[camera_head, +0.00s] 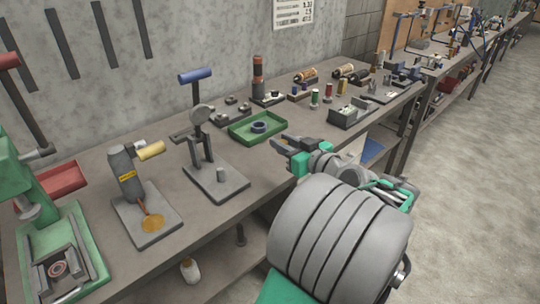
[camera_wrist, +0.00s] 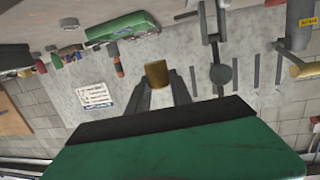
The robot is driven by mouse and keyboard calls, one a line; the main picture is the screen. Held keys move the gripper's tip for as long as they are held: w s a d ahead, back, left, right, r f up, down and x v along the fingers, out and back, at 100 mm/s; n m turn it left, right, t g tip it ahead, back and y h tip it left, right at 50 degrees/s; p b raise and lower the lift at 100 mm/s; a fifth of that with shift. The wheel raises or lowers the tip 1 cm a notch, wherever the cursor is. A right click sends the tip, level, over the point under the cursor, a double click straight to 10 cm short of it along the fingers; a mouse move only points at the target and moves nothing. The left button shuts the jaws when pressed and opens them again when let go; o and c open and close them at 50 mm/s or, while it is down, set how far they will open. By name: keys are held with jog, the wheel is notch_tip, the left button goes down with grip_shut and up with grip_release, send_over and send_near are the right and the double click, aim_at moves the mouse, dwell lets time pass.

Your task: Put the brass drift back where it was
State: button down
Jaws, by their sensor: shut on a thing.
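My gripper (camera_head: 279,149) is above the front edge of the bench, just right of the green tray, with its fingers pointing left in the head view. In the wrist view its fingers (camera_wrist: 158,83) are shut on the brass drift (camera_wrist: 157,72), a short brass-coloured cylinder whose end sticks out past the fingertips. In the head view I cannot make out the drift clearly at the fingers. The green tray (camera_head: 238,134) holds a dark bluish ring (camera_head: 259,127).
An arbor press with a blue handle (camera_head: 197,75) stands left of the tray, a small grey cylinder (camera_head: 220,175) on its base plate. Further left are a grey tool with a yellow handle (camera_head: 151,151) and a green press (camera_head: 22,185). Small spools and a grey box (camera_head: 349,115) stand right.

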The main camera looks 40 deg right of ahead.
jog(key=w+d+f, duration=0.3)
jog(key=w+f, duration=0.1)
jog(key=w, duration=0.3)
jog(key=p, duration=0.1)
send_over(270, 161)
notch_tip(270, 161, down, 5)
jog(key=shift+f, duration=0.1)
notch_tip(270, 161, down, 3)
jog(key=shift+r, duration=0.2)
jog(key=shift+f, duration=0.4)
jog(key=c, duration=1.1)
grip_release()
jog(key=shift+c, duration=0.2)
jog(key=shift+r, duration=0.1)
